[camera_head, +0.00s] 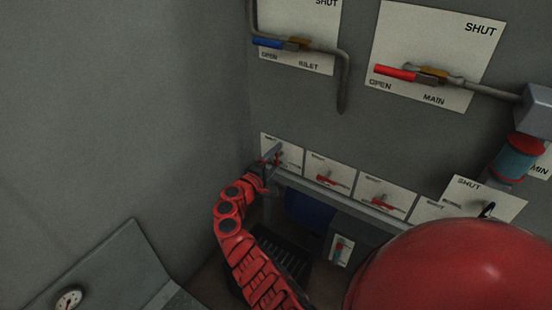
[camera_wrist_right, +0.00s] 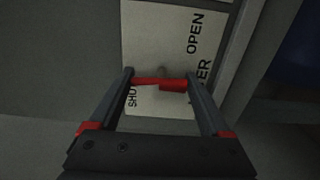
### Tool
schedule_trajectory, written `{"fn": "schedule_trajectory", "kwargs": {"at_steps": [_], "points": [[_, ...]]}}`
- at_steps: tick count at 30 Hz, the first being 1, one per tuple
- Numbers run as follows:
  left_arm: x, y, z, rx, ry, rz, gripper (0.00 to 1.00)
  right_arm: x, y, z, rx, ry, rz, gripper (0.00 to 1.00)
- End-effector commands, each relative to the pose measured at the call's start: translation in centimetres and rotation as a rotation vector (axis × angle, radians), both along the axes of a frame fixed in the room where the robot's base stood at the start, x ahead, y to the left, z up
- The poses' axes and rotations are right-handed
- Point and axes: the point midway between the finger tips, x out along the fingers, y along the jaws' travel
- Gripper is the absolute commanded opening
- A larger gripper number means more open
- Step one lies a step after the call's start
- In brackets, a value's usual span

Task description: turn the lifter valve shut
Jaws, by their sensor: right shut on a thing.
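The lifter valve's red handle (camera_wrist_right: 173,85) shows in the right wrist view, on a pale placard (camera_wrist_right: 165,40). The placard reads SHUT on the left and OPEN at the upper right; a word ending in ER is partly hidden. The handle lies crosswise between the fingers of my right gripper (camera_wrist_right: 159,78), which is shut on it. In the head view my right gripper (camera_head: 268,162) is at the leftmost placard (camera_head: 291,150) of the lower row and covers part of it. The exact handle angle there is hard to tell. My left gripper is not in view.
More placards with red handles (camera_head: 328,178) (camera_head: 382,201) continue to the right. Above are a blue inlet handle (camera_head: 268,43) and a red main handle (camera_head: 394,72) on pipes. A grey ledge (camera_head: 318,191) runs under the lower row. A grey wall (camera_head: 130,90) stands close on the left.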

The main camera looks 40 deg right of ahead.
Motion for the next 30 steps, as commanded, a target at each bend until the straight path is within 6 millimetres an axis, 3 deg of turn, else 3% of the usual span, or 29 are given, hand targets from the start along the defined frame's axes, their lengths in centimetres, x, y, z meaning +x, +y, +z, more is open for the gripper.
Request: {"fn": "schedule_trajectory", "kwargs": {"at_steps": [3,4,6,14,19,22,30], "points": [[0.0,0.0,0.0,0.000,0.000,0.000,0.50,0.0,0.1,-0.1,0.001,0.003,0.002,0.26],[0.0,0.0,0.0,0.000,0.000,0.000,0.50,0.0,0.1,-0.1,0.001,0.003,0.002,0.87],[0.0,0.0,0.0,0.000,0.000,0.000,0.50,0.0,0.1,-0.1,0.000,0.002,0.002,0.99],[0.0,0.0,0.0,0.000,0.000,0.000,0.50,0.0,0.1,0.0,0.000,0.001,0.001,1.00],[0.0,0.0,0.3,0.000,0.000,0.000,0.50,-0.5,1.4,0.0,-0.004,0.002,0.004,1.00],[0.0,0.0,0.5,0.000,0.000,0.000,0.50,-1.2,3.1,0.1,0.000,-0.001,0.006,1.00],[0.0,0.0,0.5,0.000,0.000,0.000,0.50,-3.9,10.1,-0.1,0.001,-0.001,0.010,1.00]]}}
